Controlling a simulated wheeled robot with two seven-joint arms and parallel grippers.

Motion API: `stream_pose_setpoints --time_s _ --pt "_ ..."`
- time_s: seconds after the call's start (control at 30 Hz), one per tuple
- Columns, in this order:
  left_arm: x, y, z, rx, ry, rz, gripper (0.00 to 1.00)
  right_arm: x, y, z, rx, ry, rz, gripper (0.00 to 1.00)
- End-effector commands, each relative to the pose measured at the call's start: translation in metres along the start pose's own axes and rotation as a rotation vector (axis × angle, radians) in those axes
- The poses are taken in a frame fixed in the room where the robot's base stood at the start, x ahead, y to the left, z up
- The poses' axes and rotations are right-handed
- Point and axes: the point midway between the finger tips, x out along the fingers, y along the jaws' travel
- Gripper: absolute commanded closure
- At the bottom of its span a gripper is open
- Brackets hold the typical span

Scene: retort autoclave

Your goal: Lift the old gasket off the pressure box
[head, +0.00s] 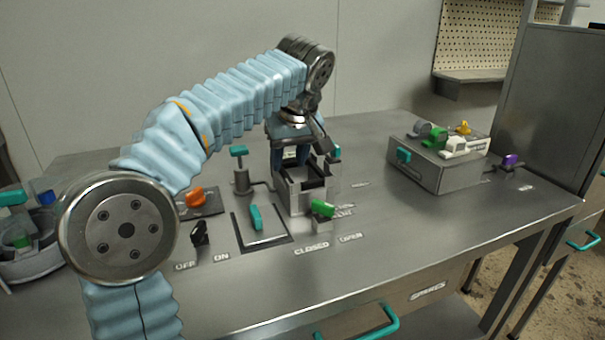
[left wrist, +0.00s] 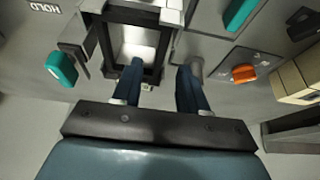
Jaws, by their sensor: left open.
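The pressure box (head: 292,200) is a small grey open-topped box standing on the bench. A dark frame (head: 303,181) lines its opening; it looks like the old gasket and also shows in the left wrist view (left wrist: 102,47). My left gripper (head: 302,160) points down at the box from above, open and empty. In the left wrist view, one of the left gripper's fingers (left wrist: 161,77) is over the opening and the other is just right of the box wall. I cannot tell whether either touches the frame. My right gripper is not in view.
A teal-handled plate (head: 256,219) with a black outline lies in front of the box. An orange knob (head: 195,197), a black switch (head: 200,233) and a green-handled lever (head: 322,208) are close by. A grey case (head: 435,171) stands at right. The front right bench is clear.

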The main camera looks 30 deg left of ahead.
Motion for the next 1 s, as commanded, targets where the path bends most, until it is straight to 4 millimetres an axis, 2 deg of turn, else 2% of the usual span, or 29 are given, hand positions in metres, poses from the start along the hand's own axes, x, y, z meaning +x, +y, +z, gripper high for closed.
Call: stream_pose_setpoints --time_s 0.1,0.2,0.47,0.7,0.77,1.0 --pt "0.021 -0.001 -0.001 0.000 -0.002 -0.003 0.57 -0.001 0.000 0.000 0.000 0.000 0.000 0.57" --pt "0.031 -0.001 -0.001 0.000 -0.001 -0.001 0.57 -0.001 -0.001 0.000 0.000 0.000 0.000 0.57" --pt "0.035 0.000 -0.001 0.000 0.000 0.000 0.57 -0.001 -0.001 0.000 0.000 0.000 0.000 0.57" --pt "0.035 0.000 -0.001 0.000 0.000 0.000 0.93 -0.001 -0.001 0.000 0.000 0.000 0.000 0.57" --pt "0.035 0.000 -0.001 0.000 0.000 0.000 1.00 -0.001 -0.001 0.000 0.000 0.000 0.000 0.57" --pt "0.035 0.000 -0.001 0.000 0.000 0.000 1.00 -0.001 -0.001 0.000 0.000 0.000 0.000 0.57"
